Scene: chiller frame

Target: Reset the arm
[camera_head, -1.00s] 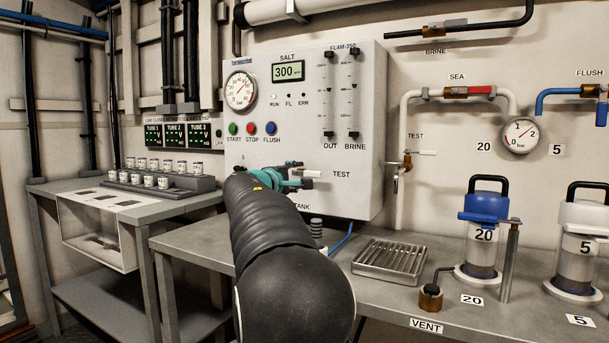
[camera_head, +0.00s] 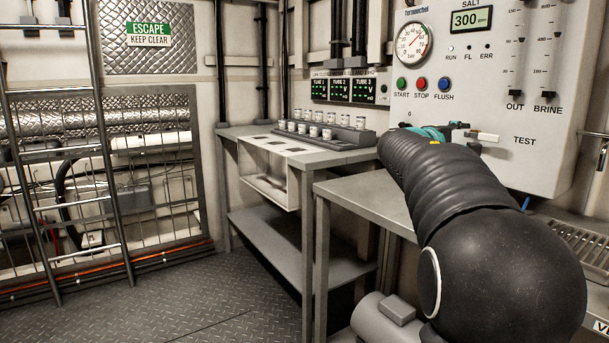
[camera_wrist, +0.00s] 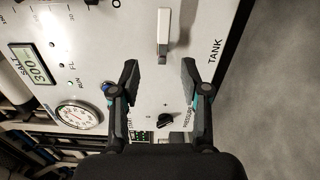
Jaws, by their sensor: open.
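My arm (camera_head: 440,185) reaches out to the front of the white control panel (camera_head: 540,90). My gripper is mostly hidden behind the arm in the head view; a teal part of it (camera_head: 435,132) shows by the panel. In the wrist view my gripper (camera_wrist: 160,78) is open, with two dark fingers apart and nothing between them but the panel face. A white lever handle (camera_wrist: 163,32) lies just beyond the fingertips, apart from them. A black knob (camera_wrist: 166,120) shows on the panel between the finger bases.
A grey bench (camera_head: 365,195) is under the arm. A shelf table (camera_head: 340,157) with several small jars stands left of it. A ladder (camera_head: 105,150) and a mesh guard (camera_head: 170,200) are at far left. The chequered floor (camera_head: 190,300) between is clear.

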